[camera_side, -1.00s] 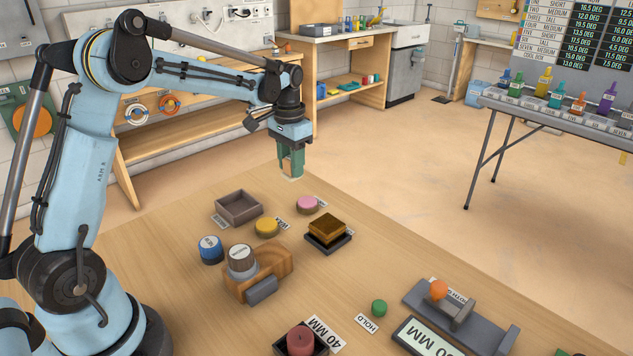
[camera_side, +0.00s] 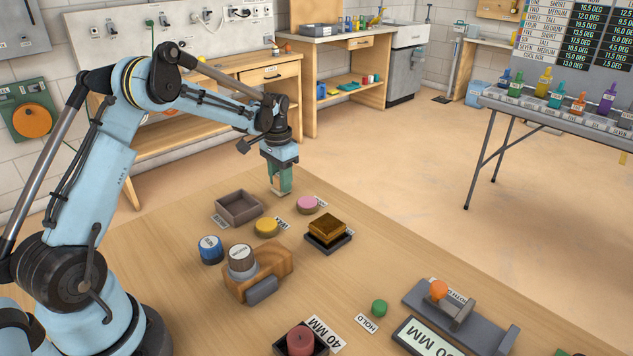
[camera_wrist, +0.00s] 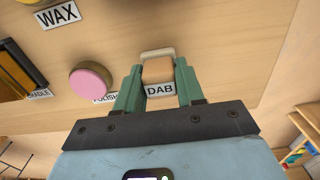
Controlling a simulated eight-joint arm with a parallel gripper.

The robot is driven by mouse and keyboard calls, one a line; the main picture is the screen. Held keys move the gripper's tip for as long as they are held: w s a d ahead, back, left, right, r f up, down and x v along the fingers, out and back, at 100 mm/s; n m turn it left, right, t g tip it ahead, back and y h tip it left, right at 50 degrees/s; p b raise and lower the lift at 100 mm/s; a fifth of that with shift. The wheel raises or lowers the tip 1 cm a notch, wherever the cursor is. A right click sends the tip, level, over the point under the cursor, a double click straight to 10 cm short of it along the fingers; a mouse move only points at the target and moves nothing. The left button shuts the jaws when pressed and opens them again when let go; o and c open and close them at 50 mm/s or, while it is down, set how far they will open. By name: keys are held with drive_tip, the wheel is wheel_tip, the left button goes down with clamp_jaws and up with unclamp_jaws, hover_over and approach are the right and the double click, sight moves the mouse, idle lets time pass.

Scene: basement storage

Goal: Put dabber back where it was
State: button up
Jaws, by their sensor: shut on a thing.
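My gripper (camera_side: 280,183) is at the far end of the bench, beyond the square tray and the pink pad. In the wrist view my gripper (camera_wrist: 159,85) is shut on the dabber (camera_wrist: 158,70), a small tan block with a pale cream end. The white DAB label (camera_wrist: 160,90) shows between the fingers, just beside the dabber. In the side view the fingers mostly hide the dabber and I cannot make out the label. The fingertips look close to the bench top; I cannot tell whether the dabber touches it.
A pink round pad (camera_side: 307,204) with a POLISH label is nearest. A square tray (camera_side: 222,213), yellow wax pad (camera_side: 266,227) and brown block on a dark base (camera_side: 326,229) stand close by. The bench's far edge runs just beyond my gripper.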

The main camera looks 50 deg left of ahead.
drive_tip(key=shift+f, duration=0.15)
drive_tip(key=o, duration=1)
wheel_tip(320, 180, up, 11)
drive_tip(key=s+d+r+t, duration=0.2)
drive_tip(key=s+d+r, duration=0.1)
drive_tip(key=d+r, duration=0.25)
drive_tip(key=s+d+f+t, duration=0.1)
drive_tip(key=s+d, duration=0.3)
drive_tip(key=s+d+f+t, duration=0.1)
drive_tip(key=s+d+t, duration=0.1)
drive_tip(key=s+d, duration=0.3)
drive_tip(key=s+d+f+t, duration=0.1)
drive_tip(key=s+d+t, duration=0.1)
drive_tip(key=s+d, duration=0.2)
drive_tip(key=shift+s+d+f, duration=0.25)
drive_tip(key=shift+s+f, duration=0.15)
drive_tip(key=shift+s, duration=0.35)
